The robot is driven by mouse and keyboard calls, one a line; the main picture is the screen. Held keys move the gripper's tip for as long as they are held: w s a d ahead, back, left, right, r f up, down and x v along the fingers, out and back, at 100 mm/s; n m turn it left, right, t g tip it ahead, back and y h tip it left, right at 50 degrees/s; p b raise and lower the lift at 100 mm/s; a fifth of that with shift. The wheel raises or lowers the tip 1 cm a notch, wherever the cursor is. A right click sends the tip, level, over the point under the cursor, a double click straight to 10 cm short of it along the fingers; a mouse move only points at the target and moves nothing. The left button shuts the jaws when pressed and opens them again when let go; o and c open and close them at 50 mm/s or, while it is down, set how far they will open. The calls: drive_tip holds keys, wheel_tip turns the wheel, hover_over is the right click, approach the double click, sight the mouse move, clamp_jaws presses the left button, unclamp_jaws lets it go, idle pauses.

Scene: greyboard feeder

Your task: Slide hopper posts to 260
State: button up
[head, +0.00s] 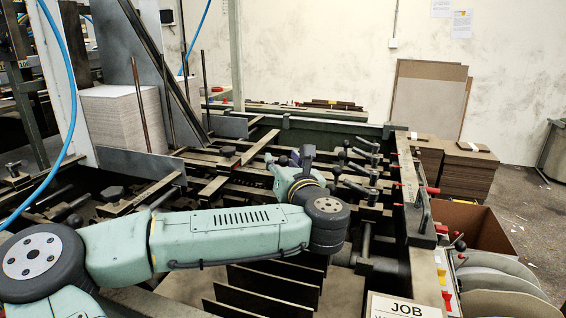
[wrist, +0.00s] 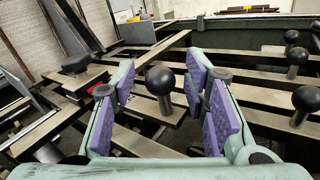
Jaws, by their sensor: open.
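My gripper (head: 292,162) is over the feeder's bars in the head view, partly hidden by my own wrist. In the wrist view my gripper (wrist: 163,100) is open, with purple pads on both sides. A black ball knob (wrist: 160,80) on a short stem shows between the pads, with gaps on both sides; I cannot tell whether it lies between them in depth. Thin upright rods, which look like hopper posts (head: 140,105), stand near the paper stack (head: 122,120) at the left. I cannot read any 260 mark on the bars.
More ball knobs (wrist: 298,56) stand at the right in the wrist view, and a flat dark knob (wrist: 75,64) at the left. Levers (head: 365,165) crowd the right side of the feeder frame (head: 408,180). A JOB card (head: 398,308) is at the front.

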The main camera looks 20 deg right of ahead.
drive_tip(key=s, duration=1.2)
drive_tip(key=shift+w, duration=0.1)
